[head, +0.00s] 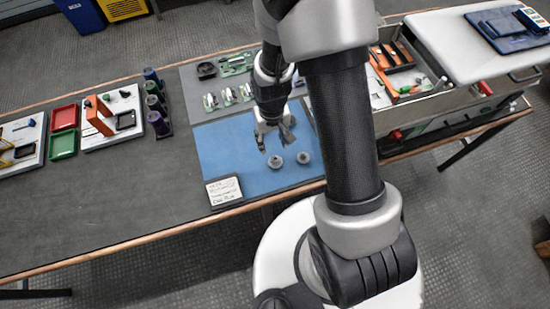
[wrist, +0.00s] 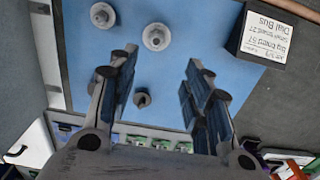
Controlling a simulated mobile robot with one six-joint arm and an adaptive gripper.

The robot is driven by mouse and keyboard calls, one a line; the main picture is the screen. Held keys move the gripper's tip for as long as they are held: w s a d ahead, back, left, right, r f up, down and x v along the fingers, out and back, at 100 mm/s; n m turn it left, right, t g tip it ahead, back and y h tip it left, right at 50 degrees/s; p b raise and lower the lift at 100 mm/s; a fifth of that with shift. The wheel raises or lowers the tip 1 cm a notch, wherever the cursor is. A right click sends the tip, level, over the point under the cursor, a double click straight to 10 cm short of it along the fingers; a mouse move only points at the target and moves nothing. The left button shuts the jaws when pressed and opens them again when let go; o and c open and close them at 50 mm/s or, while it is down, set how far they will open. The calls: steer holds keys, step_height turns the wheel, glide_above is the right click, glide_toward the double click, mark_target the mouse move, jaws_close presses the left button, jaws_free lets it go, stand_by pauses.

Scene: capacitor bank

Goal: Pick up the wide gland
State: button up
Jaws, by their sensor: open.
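Two grey round gland-like parts stand on the blue mat (head: 222,150). The left one (head: 275,161) and right one (head: 303,157) are near the mat's front edge. In the wrist view they are the larger-looking part (wrist: 156,37) and the smaller-looking part (wrist: 102,15). A smaller dark round piece (wrist: 142,98) shows between my fingers in the wrist view; I cannot tell what it is. Which part is the wide gland is not certain; the larger-looking one seems widest. My gripper (head: 276,142) is open and empty above the mat, behind the left part; its fingers also show in the wrist view (wrist: 160,68).
A white label block (head: 224,190) stands at the mat's front left corner. Purple and green cylinders (head: 155,100) stand in a rack to the left. Green-and-white parts (head: 228,97) lie behind the mat. An open drawer unit (head: 420,105) is at the right.

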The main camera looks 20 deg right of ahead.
mark_target(275, 159)
step_height(275, 159, down, 8)
steer(key=shift+r+b, duration=0.2)
steer(key=shift+b, duration=0.9)
steer(key=f, duration=0.1)
steer(key=f+b, duration=0.1)
steer(key=f, duration=0.1)
steer(key=f+b, duration=0.1)
steer(key=f, duration=0.1)
steer(key=shift+s+d+f, duration=0.1)
steer(key=shift+s+d, duration=0.25)
steer(key=c, duration=0.6)
steer(key=shift+c, duration=0.2)
steer(key=shift+r, duration=0.2)
step_height(275, 159, up, 20)
steer(key=p, duration=0.6)
